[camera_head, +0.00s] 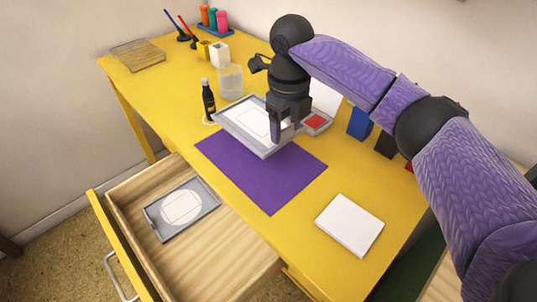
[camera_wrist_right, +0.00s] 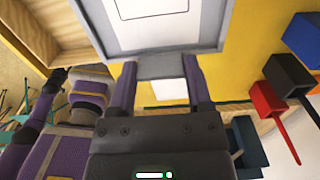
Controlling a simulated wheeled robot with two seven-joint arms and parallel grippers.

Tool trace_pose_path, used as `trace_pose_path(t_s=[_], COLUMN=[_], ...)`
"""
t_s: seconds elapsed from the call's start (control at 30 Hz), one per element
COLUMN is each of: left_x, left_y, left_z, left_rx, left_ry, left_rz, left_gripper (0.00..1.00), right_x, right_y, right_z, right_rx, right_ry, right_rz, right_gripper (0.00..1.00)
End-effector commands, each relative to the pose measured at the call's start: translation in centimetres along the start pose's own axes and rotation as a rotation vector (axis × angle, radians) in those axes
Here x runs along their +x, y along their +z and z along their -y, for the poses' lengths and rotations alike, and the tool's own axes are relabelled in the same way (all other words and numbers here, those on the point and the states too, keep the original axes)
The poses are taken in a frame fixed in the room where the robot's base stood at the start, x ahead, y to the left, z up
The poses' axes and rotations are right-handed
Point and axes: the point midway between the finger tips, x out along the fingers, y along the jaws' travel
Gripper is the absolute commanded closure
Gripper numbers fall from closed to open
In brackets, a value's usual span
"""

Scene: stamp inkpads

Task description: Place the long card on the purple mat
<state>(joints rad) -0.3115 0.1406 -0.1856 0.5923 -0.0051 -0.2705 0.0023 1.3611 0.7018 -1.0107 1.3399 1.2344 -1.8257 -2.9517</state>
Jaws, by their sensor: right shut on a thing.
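The purple mat (camera_head: 265,180) lies flat on the yellow table near its front edge and looks bare. My right gripper (camera_head: 284,133) is shut on the near-right end of a grey-framed card (camera_head: 245,118), a flat light piece with a white face and a rectangle outline. It looks held above the table at the mat's far edge; its exact height is unclear. In the right wrist view, the fingers (camera_wrist_right: 158,90) flank the frame's grey end (camera_wrist_right: 158,67). A second grey-framed piece with a white oval (camera_head: 182,205) lies in the open drawer. My left gripper is not in view.
The open wooden drawer (camera_head: 220,255) is left of the mat. A white block (camera_head: 349,225) lies right of it. A dark bottle (camera_head: 208,98), a clear cup (camera_head: 230,82) and a red inkpad (camera_head: 317,122) stand close around the held card. Blue and black boxes are farther right.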

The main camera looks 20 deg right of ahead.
Motion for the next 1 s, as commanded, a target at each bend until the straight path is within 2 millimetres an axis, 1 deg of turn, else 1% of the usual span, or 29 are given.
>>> trace_pose_path(t_s=[0.03,0.1,0.2,0.27,0.4,0.47,0.57,0.73,0.77,0.8,0.87,0.9,0.93,1.0], left_x=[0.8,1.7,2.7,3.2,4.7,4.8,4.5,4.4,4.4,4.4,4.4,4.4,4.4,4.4], left_y=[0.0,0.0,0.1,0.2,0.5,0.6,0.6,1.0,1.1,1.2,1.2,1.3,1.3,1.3], left_z=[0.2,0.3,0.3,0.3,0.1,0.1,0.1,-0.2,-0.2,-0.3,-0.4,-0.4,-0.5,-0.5], left_rx=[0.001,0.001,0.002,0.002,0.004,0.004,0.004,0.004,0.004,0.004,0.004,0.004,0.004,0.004], left_ry=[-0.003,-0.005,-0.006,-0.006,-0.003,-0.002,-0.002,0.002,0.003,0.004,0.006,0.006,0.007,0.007], left_rz=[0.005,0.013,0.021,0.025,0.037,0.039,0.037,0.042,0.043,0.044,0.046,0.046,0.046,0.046], left_gripper=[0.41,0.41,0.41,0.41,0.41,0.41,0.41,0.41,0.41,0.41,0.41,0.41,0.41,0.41], right_x=[1.4,3.2,5.4,6.4,9.6,9.9,9.5,9.6,9.7,9.7,9.7,9.7,9.7,9.7], right_y=[0.0,-0.1,-0.1,-0.1,-0.1,-0.1,-0.1,-0.1,-0.1,-0.1,-0.1,-0.1,-0.1,-0.1], right_z=[0.0,0.0,0.0,0.0,0.0,0.0,0.0,0.0,0.0,0.0,0.0,0.0,0.0,0.0], right_rx=[-0.004,-0.004,-0.002,-0.002,-0.003,-0.003,-0.002,-0.002,-0.002,-0.002,-0.002,-0.002,-0.002,-0.002], right_ry=[0.001,0.001,0.0,0.0,0.0,-0.001,-0.001,-0.001,-0.001,-0.001,-0.001,-0.001,-0.001,-0.001], right_rz=[-0.004,-0.008,-0.007,-0.005,-0.007,-0.004,0.0,-0.001,-0.001,-0.001,-0.001,-0.001,-0.001,-0.001], right_gripper=[0.97,0.97,0.97,0.97,0.97,0.97,0.97,0.97,0.34,0.25,0.13,0.04,0.01,0.01])
